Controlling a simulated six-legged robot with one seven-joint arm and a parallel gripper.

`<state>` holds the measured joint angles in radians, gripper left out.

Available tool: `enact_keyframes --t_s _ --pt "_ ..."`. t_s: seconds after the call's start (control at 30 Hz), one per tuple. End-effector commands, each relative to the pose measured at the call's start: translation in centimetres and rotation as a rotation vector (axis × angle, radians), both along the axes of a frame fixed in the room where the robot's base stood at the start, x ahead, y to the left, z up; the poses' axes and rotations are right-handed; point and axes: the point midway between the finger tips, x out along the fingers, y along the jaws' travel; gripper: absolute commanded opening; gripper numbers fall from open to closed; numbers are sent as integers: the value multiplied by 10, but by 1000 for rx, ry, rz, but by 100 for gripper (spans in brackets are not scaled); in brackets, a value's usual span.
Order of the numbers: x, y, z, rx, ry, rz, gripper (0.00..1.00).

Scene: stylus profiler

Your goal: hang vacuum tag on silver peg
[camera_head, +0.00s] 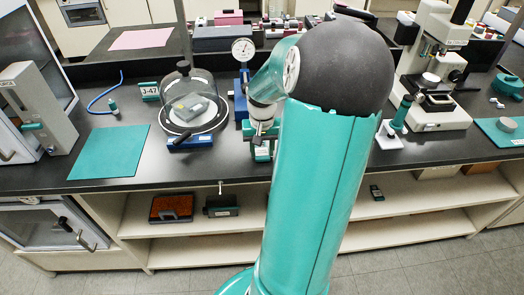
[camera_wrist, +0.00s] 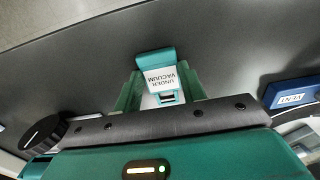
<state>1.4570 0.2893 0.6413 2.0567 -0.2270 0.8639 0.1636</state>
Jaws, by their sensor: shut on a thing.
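The vacuum tag (camera_wrist: 161,76) is a white plate with a teal end, printed "UNDER VACUUM", with a small dark slot. In the wrist view my gripper (camera_wrist: 159,92) is shut on it, with a green finger on each side. The print is upside down there. In the head view my gripper (camera_head: 262,142) is over the counter's front part, partly behind my arm, and the tag is hard to make out. A small silver peg (camera_head: 220,187) appears at the counter's front edge, left of and below my gripper. I cannot make out the peg in the wrist view.
A glass dome (camera_head: 190,95) on a blue base stands left of my gripper, beside a dial gauge (camera_head: 243,50). A blue "VENT" block (camera_wrist: 294,93) shows in the wrist view. A teal mat (camera_head: 110,152) lies left. A dark box (camera_head: 222,206) sits on the shelf below the peg.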

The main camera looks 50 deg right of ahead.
Motion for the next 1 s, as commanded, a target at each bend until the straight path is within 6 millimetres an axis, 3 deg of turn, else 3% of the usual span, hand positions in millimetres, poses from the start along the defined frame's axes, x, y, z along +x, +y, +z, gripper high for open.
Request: enact_keyframes --t_s 0.27,0.57,0.8,1.0 --pt "-1 6 35 -5 0 2 20" --pt "-9 54 92 -7 -2 2 20" --pt "-19 104 112 -5 -2 4 20" --pt "-24 130 123 -2 -1 2 20"
